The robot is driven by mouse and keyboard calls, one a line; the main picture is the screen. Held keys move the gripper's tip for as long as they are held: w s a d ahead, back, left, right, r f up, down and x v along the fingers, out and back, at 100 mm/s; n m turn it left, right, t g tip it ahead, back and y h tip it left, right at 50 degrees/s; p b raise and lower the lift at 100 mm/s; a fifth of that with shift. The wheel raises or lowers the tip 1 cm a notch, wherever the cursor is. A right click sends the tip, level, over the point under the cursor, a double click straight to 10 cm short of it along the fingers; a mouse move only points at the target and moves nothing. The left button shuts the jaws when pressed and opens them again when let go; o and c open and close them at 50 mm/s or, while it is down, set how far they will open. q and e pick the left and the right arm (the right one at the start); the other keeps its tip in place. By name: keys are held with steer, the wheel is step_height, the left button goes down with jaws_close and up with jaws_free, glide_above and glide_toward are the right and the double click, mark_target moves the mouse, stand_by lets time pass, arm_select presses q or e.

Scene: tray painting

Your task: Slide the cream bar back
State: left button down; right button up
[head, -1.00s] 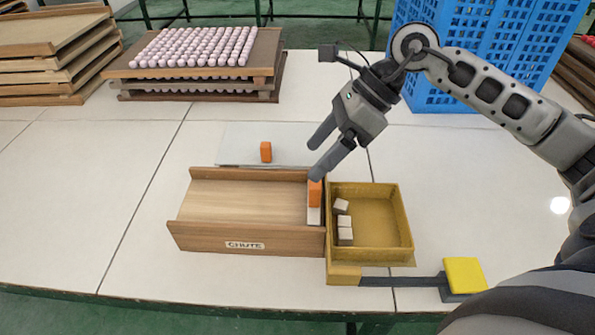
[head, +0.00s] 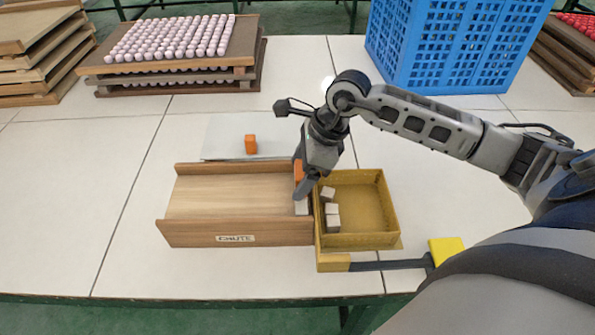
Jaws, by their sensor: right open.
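The cream bar (head: 301,207) lies across the right end of the wooden chute (head: 236,233), with an orange block (head: 298,170) standing up on it. My right gripper (head: 302,182) is open and points down at the bar's orange block. One finger hides part of the block and bar, and I cannot tell whether it touches them. My left gripper is not in view.
A yellow tray (head: 370,240) with several small pale blocks (head: 332,214) adjoins the chute's right end. A second orange block (head: 250,145) stands on a pale plate (head: 222,135) behind the chute. A blue crate (head: 440,50) stands back right.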

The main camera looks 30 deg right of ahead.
steer(key=shift+w+a+f, duration=0.15)
steer(key=shift+a+f, duration=0.05)
steer(key=shift+f, duration=0.6)
